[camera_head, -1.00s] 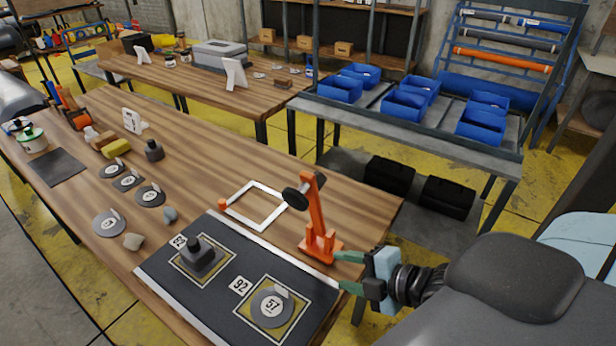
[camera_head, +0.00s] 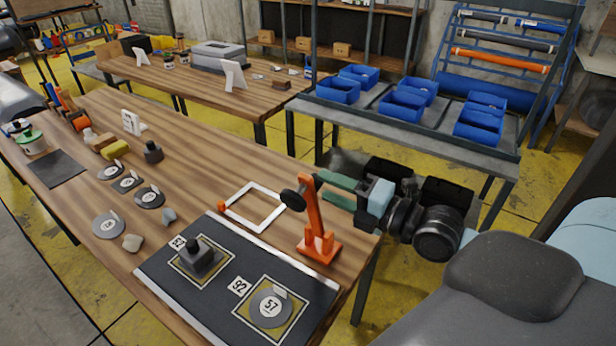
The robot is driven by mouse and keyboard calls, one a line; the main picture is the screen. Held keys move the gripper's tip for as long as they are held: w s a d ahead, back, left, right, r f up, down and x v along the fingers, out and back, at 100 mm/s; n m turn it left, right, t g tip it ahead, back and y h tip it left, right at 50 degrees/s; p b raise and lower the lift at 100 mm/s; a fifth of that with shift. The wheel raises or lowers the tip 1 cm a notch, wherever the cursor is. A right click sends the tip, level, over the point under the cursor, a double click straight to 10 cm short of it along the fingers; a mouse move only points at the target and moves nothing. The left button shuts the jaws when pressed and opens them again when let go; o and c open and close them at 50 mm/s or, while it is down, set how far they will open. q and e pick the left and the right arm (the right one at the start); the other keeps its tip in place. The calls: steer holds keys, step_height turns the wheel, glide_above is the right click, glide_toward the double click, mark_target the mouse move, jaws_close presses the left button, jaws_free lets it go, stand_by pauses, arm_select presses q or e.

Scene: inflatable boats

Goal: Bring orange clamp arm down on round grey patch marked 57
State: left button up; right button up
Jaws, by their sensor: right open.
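The orange clamp (camera_head: 318,225) stands at the right edge of the dark mat (camera_head: 218,290). Its arm is raised upright, with a black round pad (camera_head: 293,200) at the upper left end. The round grey patch marked 57 (camera_head: 268,309) lies flat in a yellow square at the mat's near right, below and left of the clamp. My right gripper (camera_head: 327,190) comes in from the right. Its two green fingers are apart and point left, behind and right of the raised clamp arm. I cannot tell whether they touch it. My left gripper is not in view.
A black weight (camera_head: 200,258) sits on the mat's other square. A white square frame (camera_head: 254,228) lies behind the mat. Several round patches, such as one at the left (camera_head: 108,225), lie on the wooden table. Blue bins (camera_head: 404,106) stand on a bench behind.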

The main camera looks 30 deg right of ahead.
mark_target(322, 183)
steer(key=p+x, duration=0.1)
steer(key=x, duration=0.3)
steer(key=shift+w+a+r, duration=0.1)
steer(key=shift+w+r, duration=0.05)
steer(key=shift+r, duration=0.05)
steer(key=shift+x, duration=0.8)
steer(key=shift+f, duration=0.2)
steer(key=shift+c, duration=0.5)
jaws_close()
